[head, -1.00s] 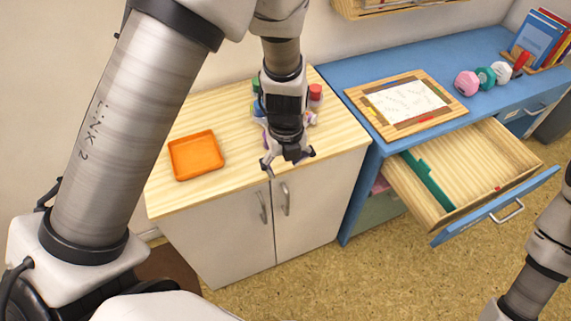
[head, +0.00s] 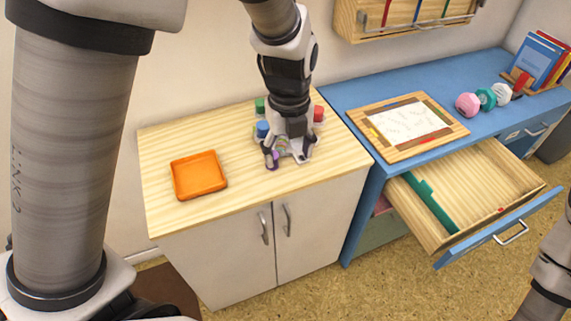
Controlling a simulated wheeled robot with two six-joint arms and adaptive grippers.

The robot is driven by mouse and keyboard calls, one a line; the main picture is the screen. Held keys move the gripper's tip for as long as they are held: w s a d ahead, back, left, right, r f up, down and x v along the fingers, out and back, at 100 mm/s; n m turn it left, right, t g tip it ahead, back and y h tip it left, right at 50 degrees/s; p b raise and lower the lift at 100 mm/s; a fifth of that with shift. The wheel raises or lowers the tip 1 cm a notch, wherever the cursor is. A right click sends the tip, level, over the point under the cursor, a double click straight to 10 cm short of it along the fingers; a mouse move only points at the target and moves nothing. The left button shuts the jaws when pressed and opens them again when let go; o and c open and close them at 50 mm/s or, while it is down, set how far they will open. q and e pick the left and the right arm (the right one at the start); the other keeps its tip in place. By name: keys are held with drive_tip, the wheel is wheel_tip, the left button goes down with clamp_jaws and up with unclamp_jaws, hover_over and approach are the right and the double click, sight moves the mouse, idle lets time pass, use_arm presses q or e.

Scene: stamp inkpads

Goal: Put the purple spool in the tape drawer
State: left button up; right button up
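My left gripper (head: 288,161) points down over the wooden cabinet top, its two fingers spread apart. Purple shows beside its left finger (head: 272,157) and near its right finger. This may be the purple spool, but the gripper hides most of it and I cannot tell whether the fingers touch it. The drawer (head: 463,192) of the blue desk is pulled open at the right. It has a green divider (head: 432,205) near its left side and a small red mark at the front. My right arm shows at the lower right edge; its gripper is out of view.
Green (head: 260,105), red (head: 318,113) and blue (head: 262,129) items stand around my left gripper. An orange tray (head: 198,175) lies to the left. A framed board (head: 408,124) and pink, teal and white round items are on the blue desk (head: 440,80). A rack hangs above.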

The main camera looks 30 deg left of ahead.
use_arm(q)
drive_tip(key=w+n+t, duration=0.4)
drive_tip(key=w+n, duration=0.2)
drive_tip(key=n, duration=0.6)
drive_tip(key=n+y+b, duration=0.1)
drive_tip(key=n, duration=1.8)
hover_over(273, 171)
wheel_tip(273, 171, down, 12)
drive_tip(key=shift+s+r, duration=0.1)
drive_tip(key=shift+f, duration=0.4)
drive_tip(key=b+x, duration=0.2)
drive_tip(key=x, duration=0.1)
drive_tip(key=b+x, duration=0.1)
drive_tip(key=shift+a+f, duration=0.2)
drive_tip(key=shift+a, duration=0.15)
drive_tip(key=shift+f, duration=0.15)
